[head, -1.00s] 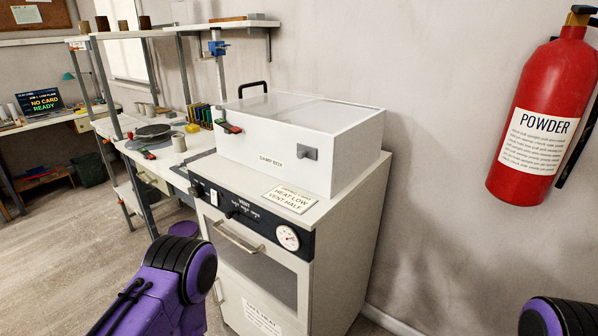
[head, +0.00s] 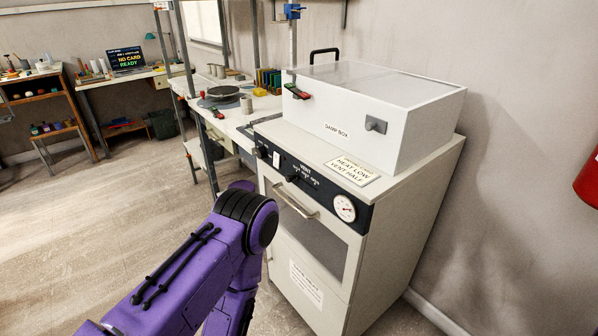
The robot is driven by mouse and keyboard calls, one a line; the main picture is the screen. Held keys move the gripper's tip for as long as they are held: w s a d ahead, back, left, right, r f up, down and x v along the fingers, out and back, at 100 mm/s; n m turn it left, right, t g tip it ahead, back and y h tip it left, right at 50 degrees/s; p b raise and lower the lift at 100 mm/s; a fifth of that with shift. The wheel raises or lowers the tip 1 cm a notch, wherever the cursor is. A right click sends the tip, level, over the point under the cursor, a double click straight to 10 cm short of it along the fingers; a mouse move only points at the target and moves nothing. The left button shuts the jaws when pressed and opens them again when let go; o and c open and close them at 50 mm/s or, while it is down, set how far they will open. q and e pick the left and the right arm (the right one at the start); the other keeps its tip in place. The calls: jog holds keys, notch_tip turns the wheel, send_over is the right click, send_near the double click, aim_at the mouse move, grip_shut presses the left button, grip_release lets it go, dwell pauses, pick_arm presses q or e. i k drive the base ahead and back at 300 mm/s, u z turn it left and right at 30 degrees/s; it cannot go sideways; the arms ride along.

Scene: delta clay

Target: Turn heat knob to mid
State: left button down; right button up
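The oven (head: 362,250) is a pale cabinet with a dark control panel (head: 322,190) along its top front edge. A small dark knob (head: 260,152) sits at the panel's left end, apparently the heat knob; its marking and pointer are too small to read. Beside it are a white switch (head: 276,159), a dark knob (head: 293,178) by the word VENT, and a round white gauge (head: 344,208). My purple left arm rises from the bottom left, its joint in front of the oven's left side. Neither of my grippers is in view.
A white damp box (head: 375,115) stands on the oven, with a card (head: 352,170) reading HEAT LOW, VENT HALF before it. The oven door has a bar handle (head: 292,201). A workbench (head: 240,122) adjoins on the left. The floor (head: 90,220) at left is open.

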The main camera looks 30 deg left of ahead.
aim_at(260, 152)
jog(key=k, duration=0.5)
jog(key=u, duration=1.1)
jog(key=i, duration=0.7)
jog(key=z, duration=1.15)
